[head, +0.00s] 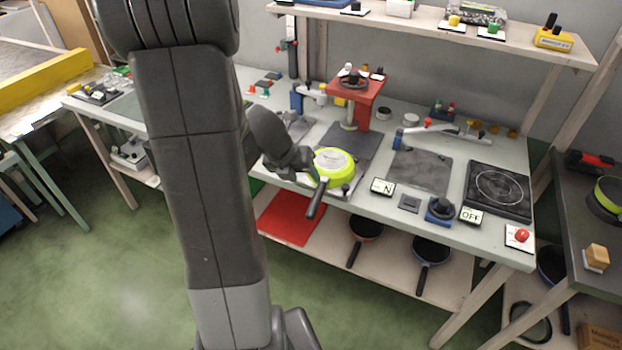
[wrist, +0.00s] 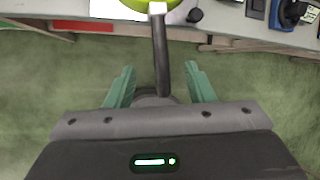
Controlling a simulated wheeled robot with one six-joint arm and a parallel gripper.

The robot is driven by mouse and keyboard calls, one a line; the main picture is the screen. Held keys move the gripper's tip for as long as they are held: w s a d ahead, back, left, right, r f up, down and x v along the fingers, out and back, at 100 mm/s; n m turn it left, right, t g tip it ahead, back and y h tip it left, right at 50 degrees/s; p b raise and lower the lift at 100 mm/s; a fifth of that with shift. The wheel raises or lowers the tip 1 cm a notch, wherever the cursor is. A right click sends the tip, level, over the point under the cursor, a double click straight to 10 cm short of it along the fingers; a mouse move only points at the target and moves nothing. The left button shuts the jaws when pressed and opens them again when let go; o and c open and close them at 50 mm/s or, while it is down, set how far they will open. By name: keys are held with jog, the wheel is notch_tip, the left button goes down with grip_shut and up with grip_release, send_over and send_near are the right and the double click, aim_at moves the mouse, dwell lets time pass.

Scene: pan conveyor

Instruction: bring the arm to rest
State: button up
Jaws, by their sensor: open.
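In the wrist view my gripper (wrist: 160,72) has its two green fingers spread wide apart. The dark handle (wrist: 160,60) of a lime-green pan (wrist: 138,5) runs down the middle between them, with a gap on each side. I cannot tell how deep the handle lies between the fingers. In the head view the lime-green pan (head: 334,163) is at the bench's front edge, its handle (head: 316,200) sticking out over the edge. My arm covers the left middle of that view, and the gripper fingers cannot be made out there.
The bench (head: 380,208) holds a red stand (head: 357,85), dark plates, a burner plate (head: 497,190) and a red button (head: 521,236). A lower shelf bears a red mat (head: 291,218) and dark pans (head: 431,250). Green floor (head: 350,310) in front is open.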

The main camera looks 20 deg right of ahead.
aim_at(318, 192)
jog(key=shift+v, duration=1.45)
jog(key=b+x, duration=0.4)
jog(key=x, duration=1)
jog(key=shift+f+b, duration=0.1)
jog(key=shift+b, duration=0.2)
jog(key=shift+r+p, duration=0.35)
jog(key=shift+r, duration=0.1)
jog(key=shift+f, duration=0.15)
